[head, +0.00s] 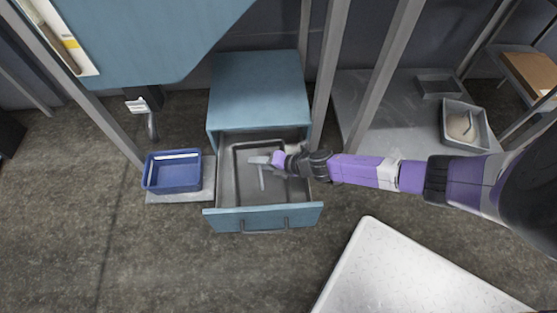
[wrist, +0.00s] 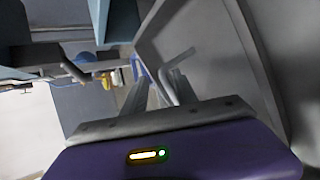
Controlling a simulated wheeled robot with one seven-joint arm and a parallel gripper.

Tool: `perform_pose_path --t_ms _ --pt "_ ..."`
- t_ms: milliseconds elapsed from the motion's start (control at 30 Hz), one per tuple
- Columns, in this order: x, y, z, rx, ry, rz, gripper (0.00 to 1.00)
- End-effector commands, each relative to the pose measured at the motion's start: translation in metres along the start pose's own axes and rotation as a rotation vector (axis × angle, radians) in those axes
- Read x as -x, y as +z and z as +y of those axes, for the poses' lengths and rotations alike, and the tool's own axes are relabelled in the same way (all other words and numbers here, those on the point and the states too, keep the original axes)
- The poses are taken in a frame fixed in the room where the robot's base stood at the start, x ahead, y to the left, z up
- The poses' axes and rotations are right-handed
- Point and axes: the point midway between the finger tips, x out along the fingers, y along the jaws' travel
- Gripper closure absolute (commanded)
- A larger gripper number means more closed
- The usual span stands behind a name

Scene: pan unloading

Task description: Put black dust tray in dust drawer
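The dust drawer (head: 225,219) is pulled open from the blue cabinet (head: 260,90). A dark grey tray (head: 243,188), which looks like the black dust tray, lies inside the drawer and fills most of it. My gripper (head: 258,171) reaches in from the right, over the inside of the tray. Its two fingers are spread, with nothing seen between them. In the wrist view, my gripper (wrist: 155,80) shows a gap between its fingers, beside a grey wall (wrist: 205,50) that seems to be the tray's. Whether a finger touches the tray cannot be told.
A blue tray (head: 173,184) sits on a low grey stand left of the drawer. At right, a grey platform (head: 352,100) holds a dark tray (head: 438,86) and a lighter bin (head: 450,110). Metal posts (head: 328,75) stand near my arm. A white speckled surface (head: 400,280) is in front.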

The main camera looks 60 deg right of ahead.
Motion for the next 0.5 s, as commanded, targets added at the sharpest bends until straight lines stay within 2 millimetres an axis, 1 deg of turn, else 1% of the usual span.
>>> perform_pose_path --t_ms 33,300,400,500 --pt "0.014 0.002 0.005 -0.002 0.001 -0.003 0.68" --pt "0.065 0.002 0.004 0.0 0.001 -0.001 0.68" --pt "0.079 0.001 0.003 0.0 0.001 -0.001 0.68" --pt "0.09 0.001 0.003 0.001 0.002 0.0 0.68"
